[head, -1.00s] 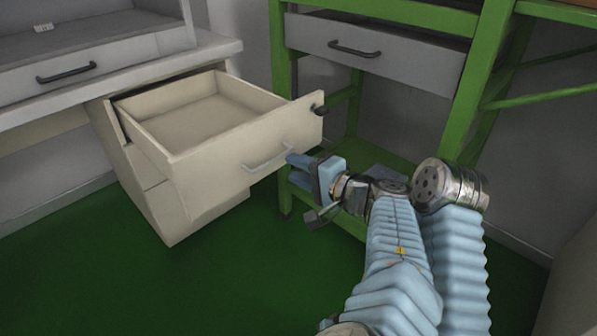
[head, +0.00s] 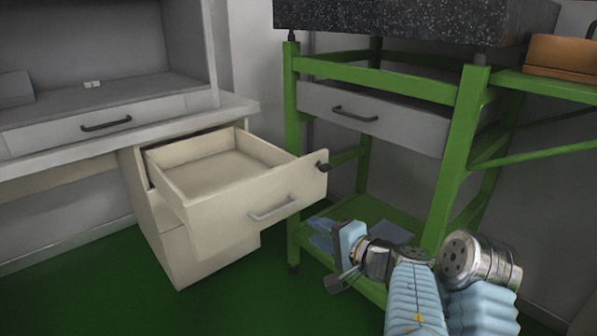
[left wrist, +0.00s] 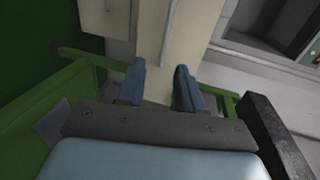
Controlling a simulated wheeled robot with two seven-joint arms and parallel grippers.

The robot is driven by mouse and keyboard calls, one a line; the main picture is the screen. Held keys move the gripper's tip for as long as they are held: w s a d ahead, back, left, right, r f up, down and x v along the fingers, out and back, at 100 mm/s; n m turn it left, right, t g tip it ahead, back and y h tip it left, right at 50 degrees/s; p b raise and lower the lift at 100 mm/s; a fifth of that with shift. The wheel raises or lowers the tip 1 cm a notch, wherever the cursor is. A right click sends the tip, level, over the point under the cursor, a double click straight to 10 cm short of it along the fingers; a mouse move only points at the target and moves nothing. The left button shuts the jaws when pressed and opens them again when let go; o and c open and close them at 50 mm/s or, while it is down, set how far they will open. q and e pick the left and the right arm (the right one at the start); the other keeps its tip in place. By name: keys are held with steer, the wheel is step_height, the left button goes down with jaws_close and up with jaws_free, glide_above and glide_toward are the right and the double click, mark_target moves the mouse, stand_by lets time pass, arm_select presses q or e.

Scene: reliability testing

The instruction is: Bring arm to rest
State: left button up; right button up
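My left gripper (head: 319,232) is to the right of and below the open cream drawer (head: 235,222), apart from its handle (head: 273,208). In the head view it is in front of the lower shelf of the green frame. In the left wrist view the two blue fingers of my left gripper (left wrist: 159,75) stand apart, with nothing between them. My left arm comes up from the bottom right. My right gripper is not in view.
The drawer stands pulled out of the cabinet under the white desk (head: 75,157). A green-framed bench (head: 457,150) with a dark speckled top (head: 415,20) and grey drawer (head: 375,118) stands close behind my arm. An orange-brown box (head: 562,57) is at right. Green floor in front is clear.

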arm_select(q)
steer(key=s+a+f+n+g+h+p, duration=0.15)
steer(key=a+f+g, duration=0.25)
steer(key=a+f, duration=0.65)
steer(key=w+a+f+g+h+p, duration=0.15)
steer(key=a+f+g, duration=0.4)
steer(key=f, duration=1.05)
steer(key=s+a+f+n+g+h+p, duration=0.25)
steer(key=s+a+f+h, duration=0.2)
steer(key=s+f, duration=0.5)
steer(key=s+r+n+h+p, duration=0.1)
steer(key=s+n+h, duration=0.5)
steer(key=s, duration=0.6)
steer(key=shift+s+a+r+n+t+p, duration=0.2)
steer(key=shift+r+n+t+p, duration=0.2)
steer(key=shift+n, duration=0.8)
